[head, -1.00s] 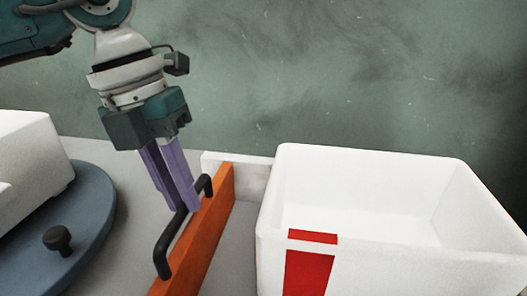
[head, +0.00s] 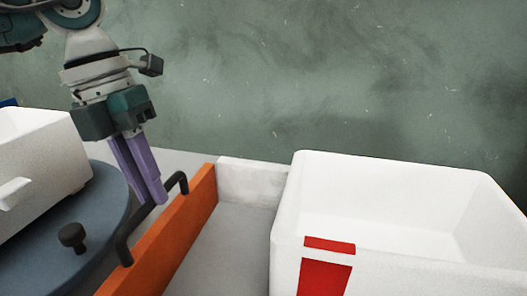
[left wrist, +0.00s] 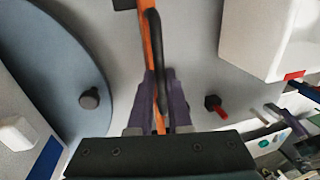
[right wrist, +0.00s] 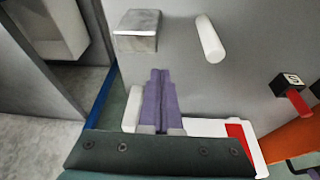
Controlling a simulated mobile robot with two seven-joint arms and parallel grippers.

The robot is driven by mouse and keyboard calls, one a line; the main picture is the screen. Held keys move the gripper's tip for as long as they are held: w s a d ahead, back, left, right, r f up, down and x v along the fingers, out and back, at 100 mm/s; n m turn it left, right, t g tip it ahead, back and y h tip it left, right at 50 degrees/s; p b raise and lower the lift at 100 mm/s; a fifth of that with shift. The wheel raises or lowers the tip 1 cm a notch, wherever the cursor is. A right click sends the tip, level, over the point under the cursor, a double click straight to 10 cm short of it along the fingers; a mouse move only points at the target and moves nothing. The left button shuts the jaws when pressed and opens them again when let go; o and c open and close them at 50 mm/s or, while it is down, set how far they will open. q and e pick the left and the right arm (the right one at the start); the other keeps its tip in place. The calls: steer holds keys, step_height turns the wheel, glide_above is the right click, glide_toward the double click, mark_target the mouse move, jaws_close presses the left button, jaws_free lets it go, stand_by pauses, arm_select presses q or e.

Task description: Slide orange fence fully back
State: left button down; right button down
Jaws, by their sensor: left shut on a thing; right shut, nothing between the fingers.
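The orange fence (head: 172,236) is an upright board with a black bar handle (head: 126,240) on its left face. It runs from the lower left toward a pale block at the back. My left gripper (head: 157,200) is shut on the black handle, on the fence's left side. In the left wrist view the handle (left wrist: 155,40) passes between the fingers (left wrist: 160,95) beside the fence's orange edge (left wrist: 145,45). The fence's near end is cut off in the head view. My right gripper (right wrist: 157,78) is shut and empty in the right wrist view, away from the fence.
A white foam box (head: 400,270) with a red stripe stands right of the fence, with bare table between. A blue-grey round turntable (head: 100,215) with a black knob (head: 72,236) lies close on the left, carrying another white box (head: 45,165). A pale block (head: 250,184) stands behind.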

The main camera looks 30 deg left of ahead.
arm_select(q)
steer(key=shift+a, duration=0.15)
steer(key=c, duration=0.8)
jaws_free()
steer(key=shift+a, duration=0.1)
steer(key=shift+c, duration=0.2)
arm_select(e)
steer(key=shift+a, duration=0.15)
arm_select(q)
steer(key=shift+r, duration=0.1)
arm_select(e)
steer(key=shift+r, duration=0.2)
arm_select(q)
steer(key=v, duration=0.9)
steer(key=shift+r, duration=0.35)
